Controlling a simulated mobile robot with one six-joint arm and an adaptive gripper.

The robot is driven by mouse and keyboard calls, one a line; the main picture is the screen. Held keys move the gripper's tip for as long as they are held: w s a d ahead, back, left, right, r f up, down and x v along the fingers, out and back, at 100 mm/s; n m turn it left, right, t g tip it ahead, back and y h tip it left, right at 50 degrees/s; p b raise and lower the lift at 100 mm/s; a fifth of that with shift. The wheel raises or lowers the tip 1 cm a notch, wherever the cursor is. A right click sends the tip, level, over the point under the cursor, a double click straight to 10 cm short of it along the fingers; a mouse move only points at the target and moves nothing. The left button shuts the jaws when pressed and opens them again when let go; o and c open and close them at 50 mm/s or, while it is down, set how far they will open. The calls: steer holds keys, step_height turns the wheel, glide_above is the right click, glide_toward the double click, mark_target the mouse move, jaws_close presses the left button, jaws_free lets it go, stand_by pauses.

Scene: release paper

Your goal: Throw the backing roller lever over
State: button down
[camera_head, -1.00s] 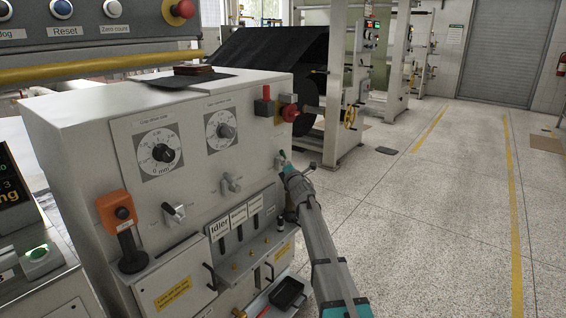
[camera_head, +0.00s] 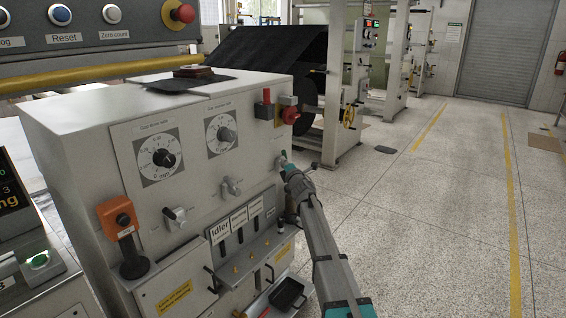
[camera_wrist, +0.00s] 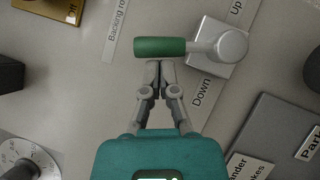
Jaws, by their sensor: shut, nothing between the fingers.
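The backing roller lever has a green handle (camera_wrist: 160,47) and a silver pivot (camera_wrist: 229,46) on a square plate in the wrist view. The handle points left from the pivot. Labels "Up" and "Down" lie above and below the pivot plate, beside a partly cut-off "Backing ro" label (camera_wrist: 117,28). My gripper (camera_wrist: 153,66) is shut and empty, its fingertips just below the handle; I cannot tell whether they touch it. In the head view my gripper (camera_head: 286,165) is at the right end of the grey cabinet's front, and the lever is mostly hidden there.
The grey cabinet (camera_head: 90,130) carries dials, knobs, an orange switch box (camera_head: 117,214) and a red knob (camera_head: 290,115) above my gripper. A shelf with small levers (camera_head: 250,250) is below left. Open floor (camera_head: 440,220) lies to the right.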

steer(key=shift+w+d+r+p, duration=0.3)
steer(key=shift+w+d+r, duration=0.05)
steer(key=shift+w+d, duration=0.3)
steer(key=shift+w+d+r+p, duration=0.3)
steer(key=shift+w+d, duration=0.25)
steer(key=shift+w, duration=0.15)
steer(key=shift+w+d+r+p, duration=0.25)
steer(key=shift+w+d+r, duration=0.1)
steer(key=shift+w+d, duration=0.3)
steer(key=s+d+r+p, duration=0.1)
steer(key=s+r+p, duration=0.3)
steer(key=s, duration=0.8)
steer(key=shift+d+r+p, duration=0.15)
steer(key=shift+r+p, duration=0.2)
steer(key=shift+s, duration=0.1)
